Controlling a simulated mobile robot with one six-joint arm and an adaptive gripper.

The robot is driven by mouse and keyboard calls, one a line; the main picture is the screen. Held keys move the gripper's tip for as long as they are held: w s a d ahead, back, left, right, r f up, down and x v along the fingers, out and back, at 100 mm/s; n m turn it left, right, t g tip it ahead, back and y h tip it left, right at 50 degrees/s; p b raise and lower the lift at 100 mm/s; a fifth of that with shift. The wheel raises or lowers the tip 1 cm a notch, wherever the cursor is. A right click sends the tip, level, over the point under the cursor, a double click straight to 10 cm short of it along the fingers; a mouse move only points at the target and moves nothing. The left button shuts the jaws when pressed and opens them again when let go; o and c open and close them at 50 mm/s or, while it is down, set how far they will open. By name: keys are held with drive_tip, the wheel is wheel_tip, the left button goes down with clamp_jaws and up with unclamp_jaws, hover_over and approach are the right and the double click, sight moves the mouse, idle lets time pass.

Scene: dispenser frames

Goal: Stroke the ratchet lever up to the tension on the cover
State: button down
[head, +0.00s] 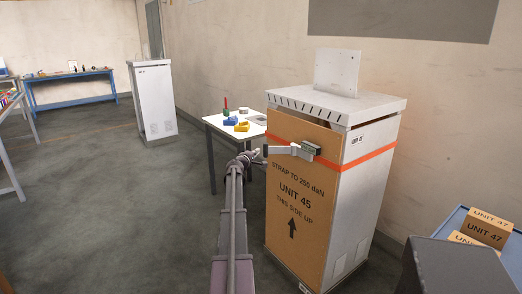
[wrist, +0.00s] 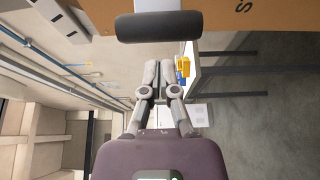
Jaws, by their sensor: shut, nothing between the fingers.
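The ratchet (head: 307,149) sits on an orange strap (head: 368,158) that runs around a cabinet. Its display is too small to read. Its lever (head: 279,150) sticks out to the left, about level, and its dark grip (wrist: 160,27) shows large in the wrist view. The cardboard cover (head: 292,230) under the strap reads "STRAP TO 250 daN" and "UNIT 45". My gripper (head: 258,155) is at the lever's left end. In the wrist view my gripper (wrist: 166,66) is shut and empty, its fingertips close to the grip; I cannot tell whether they touch it.
A white table (head: 213,121) with small coloured bins (head: 242,126) stands behind my arm. Another cabinet (head: 153,100) stands by the wall. Cardboard boxes (head: 487,228) are at the right. The floor to the left is open.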

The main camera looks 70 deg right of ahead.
drive_tip(key=shift+w+a, duration=0.2)
drive_tip(key=shift+a, duration=0.45)
drive_tip(key=shift+w+a, duration=0.2)
drive_tip(key=shift+a, duration=0.5)
drive_tip(key=shift+w+a, duration=0.2)
drive_tip(key=shift+a, duration=0.45)
idle(0.7)
